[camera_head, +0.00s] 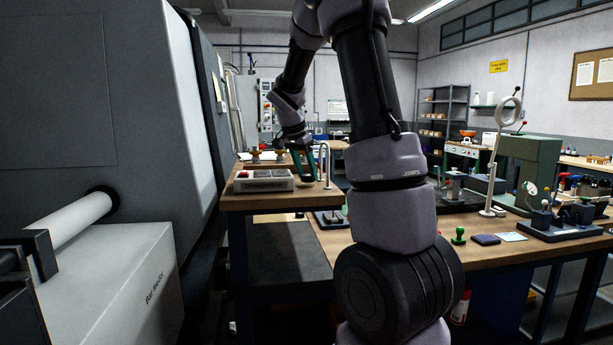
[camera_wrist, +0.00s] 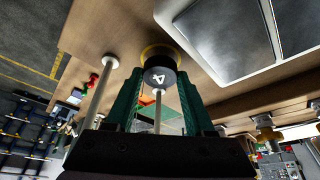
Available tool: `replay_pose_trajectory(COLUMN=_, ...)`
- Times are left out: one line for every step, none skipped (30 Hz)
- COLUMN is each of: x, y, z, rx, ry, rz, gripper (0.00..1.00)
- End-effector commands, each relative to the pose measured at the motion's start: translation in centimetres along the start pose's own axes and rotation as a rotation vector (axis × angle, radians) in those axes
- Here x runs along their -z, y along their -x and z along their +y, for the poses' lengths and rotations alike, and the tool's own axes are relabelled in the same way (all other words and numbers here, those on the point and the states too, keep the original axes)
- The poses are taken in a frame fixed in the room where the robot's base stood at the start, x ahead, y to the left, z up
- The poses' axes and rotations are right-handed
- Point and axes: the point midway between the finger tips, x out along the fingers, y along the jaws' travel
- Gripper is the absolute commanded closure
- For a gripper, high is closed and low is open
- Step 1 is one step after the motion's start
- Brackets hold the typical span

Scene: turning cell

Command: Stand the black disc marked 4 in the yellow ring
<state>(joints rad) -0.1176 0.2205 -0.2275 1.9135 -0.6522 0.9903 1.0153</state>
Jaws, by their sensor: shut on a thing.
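In the wrist view, the black disc marked 4 (camera_wrist: 158,76) is between the green fingertips of my gripper (camera_wrist: 158,86), its number facing the camera. My gripper is shut on it. A thin pale stem (camera_wrist: 157,112) runs from the disc back between the fingers. The yellow ring (camera_wrist: 147,51) lies on the wooden bench directly beyond the disc, which hides part of it. I cannot tell whether the disc touches the ring.
A grey box with a red button (camera_head: 263,180) stands left of my gripper, close by. A curved pale rod (camera_head: 326,160) stands just right of it. The lower bench at right holds a green stamp (camera_head: 458,236) and a green press (camera_head: 528,165).

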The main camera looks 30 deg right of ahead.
Motion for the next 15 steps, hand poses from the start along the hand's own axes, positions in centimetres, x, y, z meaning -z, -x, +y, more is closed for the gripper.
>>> replay_pose_trajectory(x=-0.23, y=-0.55, z=0.02, rx=-0.001, ry=0.001, rz=-0.001, gripper=1.0)
replay_pose_trajectory(x=-0.32, y=-0.77, z=0.0, rx=0.0, ry=0.001, rz=0.0, gripper=1.0)
replay_pose_trajectory(x=-0.41, y=-0.97, z=0.0, rx=0.001, ry=0.0, rz=0.0, gripper=1.0)
replay_pose_trajectory(x=-0.45, y=-1.06, z=0.01, rx=0.001, ry=-0.001, rz=0.0, gripper=1.0)
replay_pose_trajectory(x=-0.46, y=-1.09, z=0.01, rx=0.001, ry=-0.001, rz=0.0, gripper=1.0)
replay_pose_trajectory(x=-0.46, y=-1.09, z=0.0, rx=0.002, ry=-0.001, rz=0.0, gripper=1.0)
replay_pose_trajectory(x=-0.45, y=-1.07, z=-0.01, rx=0.002, ry=-0.001, rz=0.0, gripper=1.0)
replay_pose_trajectory(x=-0.45, y=-1.07, z=-0.01, rx=0.002, ry=-0.001, rz=0.0, gripper=1.0)
replay_pose_trajectory(x=-0.44, y=-1.06, z=-0.01, rx=0.002, ry=-0.001, rz=0.0, gripper=1.0)
replay_pose_trajectory(x=-0.44, y=-1.06, z=-0.01, rx=0.002, ry=-0.001, rz=0.0, gripper=1.0)
replay_pose_trajectory(x=-0.44, y=-1.07, z=-0.01, rx=0.002, ry=-0.001, rz=0.0, gripper=1.0)
replay_pose_trajectory(x=-0.46, y=-1.12, z=-0.01, rx=0.002, ry=-0.001, rz=0.0, gripper=1.0)
replay_pose_trajectory(x=-0.5, y=-1.2, z=0.0, rx=0.001, ry=0.0, rz=0.0, gripper=1.0)
replay_pose_trajectory(x=-0.54, y=-1.29, z=0.0, rx=0.001, ry=0.0, rz=0.0, gripper=1.0)
replay_pose_trajectory(x=-0.56, y=-1.33, z=0.01, rx=0.001, ry=0.0, rz=0.0, gripper=0.39)
